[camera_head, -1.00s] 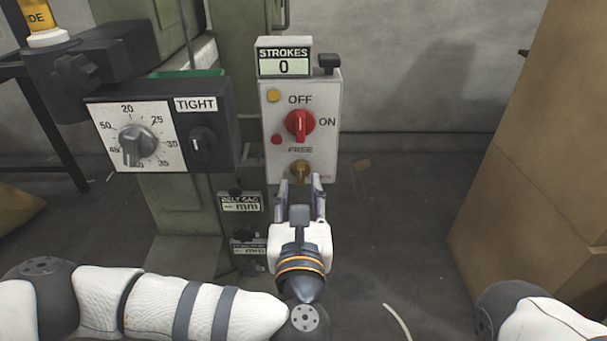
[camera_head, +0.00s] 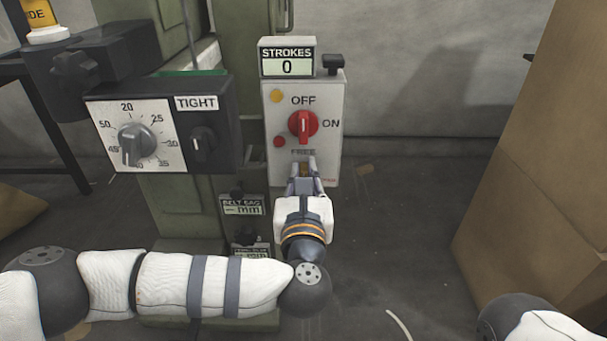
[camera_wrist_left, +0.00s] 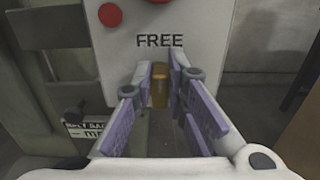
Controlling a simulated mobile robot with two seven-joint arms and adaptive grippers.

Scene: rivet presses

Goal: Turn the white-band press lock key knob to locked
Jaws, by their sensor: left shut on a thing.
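The brass lock key knob (camera_wrist_left: 159,88) sits low on the grey control box (camera_head: 328,112), under the word FREE. My left gripper (camera_head: 305,168) reaches the box from below. Its fingers are shut on the knob, one on each side, as the left wrist view shows. The fingers hide most of the knob in the head view, and I cannot tell its exact angle. No white band can be made out. My right gripper is out of view; only part of my right arm shows at the lower right.
A red OFF/ON switch (camera_head: 302,125) sits just above the knob. A STROKES counter (camera_head: 287,60) tops the box. A dark box with a dial (camera_head: 136,145) stands to the left. Tall brown cartons (camera_head: 535,170) stand at the right, with clear floor between.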

